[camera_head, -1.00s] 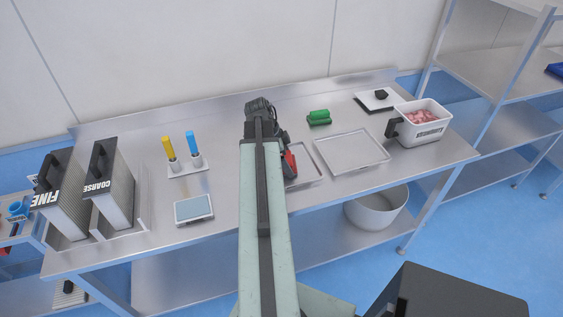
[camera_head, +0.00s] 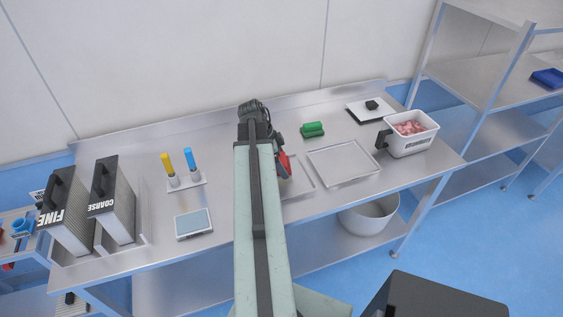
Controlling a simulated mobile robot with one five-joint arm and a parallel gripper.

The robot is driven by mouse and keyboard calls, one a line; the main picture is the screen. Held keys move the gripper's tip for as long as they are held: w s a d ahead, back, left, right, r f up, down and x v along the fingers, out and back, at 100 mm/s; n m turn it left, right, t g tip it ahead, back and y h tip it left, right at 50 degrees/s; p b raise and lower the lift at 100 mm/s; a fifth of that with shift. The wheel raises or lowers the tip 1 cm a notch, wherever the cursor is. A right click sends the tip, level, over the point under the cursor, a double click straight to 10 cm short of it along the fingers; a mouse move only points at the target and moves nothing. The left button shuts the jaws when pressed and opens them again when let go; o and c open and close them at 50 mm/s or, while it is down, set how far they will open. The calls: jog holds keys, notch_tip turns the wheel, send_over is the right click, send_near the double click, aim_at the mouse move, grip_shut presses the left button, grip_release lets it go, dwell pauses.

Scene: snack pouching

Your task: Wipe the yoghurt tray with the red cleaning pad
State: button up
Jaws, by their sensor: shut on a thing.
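My gripper (camera_head: 277,150) is mostly hidden behind my own arm, which reaches over the middle of the steel table. It is shut on a red cleaning pad (camera_head: 284,164), which shows just to the right of the arm. Below the pad is a metal tray (camera_head: 305,186), partly covered by the arm. A second, larger metal tray (camera_head: 371,172) lies to its right and looks empty. I cannot tell which of the two is the yoghurt tray, nor whether the pad touches the tray under it.
A green pad (camera_head: 312,129) lies behind the trays. A white bin of pink pieces (camera_head: 412,142) and a white board with a black handle (camera_head: 370,110) stand right. Yellow and blue-handled tools (camera_head: 186,182), a blue-topped slab (camera_head: 193,223) and FINE and COARSE boxes (camera_head: 112,202) are left.

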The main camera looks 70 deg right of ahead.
notch_tip(320, 180, up, 3)
jog(key=p, duration=0.3)
jog(key=shift+r, duration=0.1)
